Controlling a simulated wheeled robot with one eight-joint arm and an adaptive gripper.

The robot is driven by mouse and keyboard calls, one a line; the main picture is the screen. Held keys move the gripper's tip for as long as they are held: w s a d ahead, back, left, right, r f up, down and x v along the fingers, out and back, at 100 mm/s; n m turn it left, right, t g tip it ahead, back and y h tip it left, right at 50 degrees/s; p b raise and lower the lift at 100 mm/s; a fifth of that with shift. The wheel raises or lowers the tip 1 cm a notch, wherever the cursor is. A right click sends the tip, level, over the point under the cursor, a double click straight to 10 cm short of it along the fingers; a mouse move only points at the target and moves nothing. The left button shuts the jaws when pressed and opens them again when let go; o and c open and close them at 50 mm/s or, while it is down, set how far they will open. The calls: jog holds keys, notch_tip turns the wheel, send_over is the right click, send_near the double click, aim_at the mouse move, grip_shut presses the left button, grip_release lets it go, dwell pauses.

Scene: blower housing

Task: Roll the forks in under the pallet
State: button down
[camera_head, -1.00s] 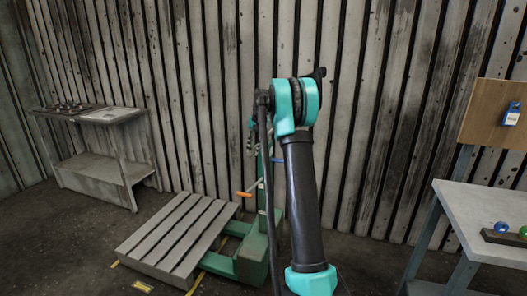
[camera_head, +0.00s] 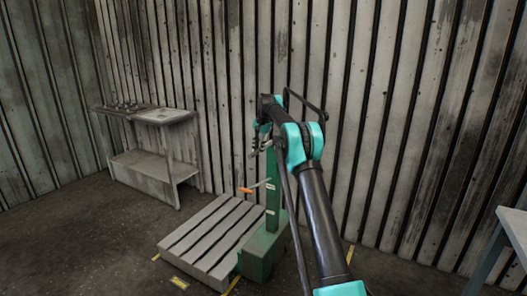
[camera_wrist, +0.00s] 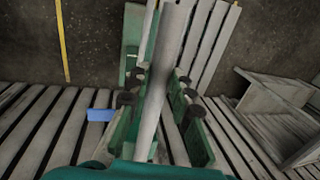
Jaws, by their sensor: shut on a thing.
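The slatted grey pallet (camera_head: 212,238) lies on the floor left of the green lift truck, whose mast (camera_head: 272,190) stands upright on a boxy base (camera_head: 262,253). The base sits close against the pallet's right side. The forks cannot be seen; the pallet and base hide that area. My gripper (camera_head: 263,138) is at the top of the mast, small in the head view. In the wrist view, my gripper (camera_wrist: 158,95) is shut on a grey handle bar (camera_wrist: 165,60) that runs between its fingers. The pallet (camera_wrist: 208,45) shows beyond.
Yellow floor marks (camera_head: 179,283) lie by the pallet. A grey workbench (camera_head: 150,155) stands at the left against the ribbed wall (camera_head: 400,120). Another table (camera_head: 512,228) is at the right edge. Floor left of the pallet is clear.

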jog(key=shift+w+a, duration=0.1)
jog(key=shift+a, duration=0.05)
jog(key=c, duration=1.3)
grip_release()
jog(key=shift+c, duration=0.2)
notch_tip(320, 180, up, 7)
jog(key=d, duration=0.1)
jog(key=shift+s+d+r, duration=0.15)
jog(key=shift+s, duration=0.25)
